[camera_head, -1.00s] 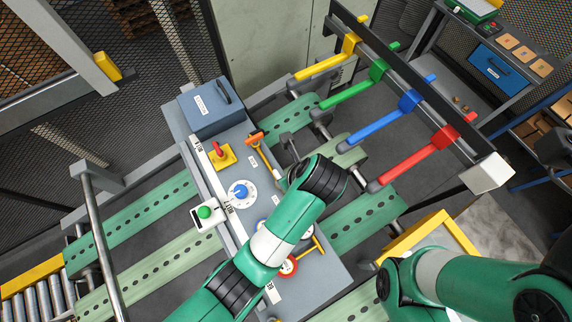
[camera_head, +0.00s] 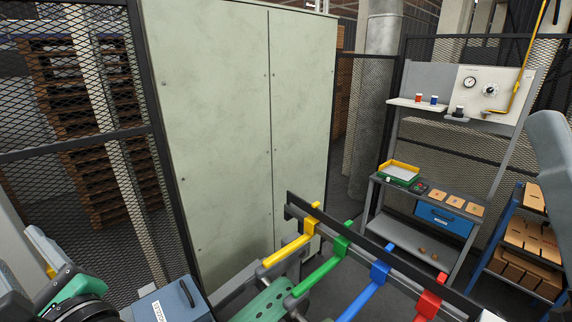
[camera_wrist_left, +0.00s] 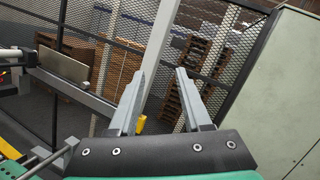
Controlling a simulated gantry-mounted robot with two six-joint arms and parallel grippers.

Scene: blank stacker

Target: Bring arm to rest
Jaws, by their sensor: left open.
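My left gripper (camera_wrist_left: 165,100) is open in the left wrist view. Its two grey fingers stand apart with nothing between them, pointing toward the mesh fence. In the head view part of my left arm shows at the lower left corner, beside the blue-grey box (camera_head: 172,304); most of the arm is cut off by the frame. My right gripper is not in view. A grey rounded shape at the right edge may be part of my right arm, but I cannot tell for sure.
A rail carries yellow (camera_head: 290,250), green (camera_head: 322,266), blue (camera_head: 365,293) and red (camera_head: 428,304) bars. A pale cabinet (camera_head: 235,130) stands behind. Mesh fence (camera_head: 75,110) is at the left. A shelf bench with a blue drawer (camera_head: 445,219) is at the right.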

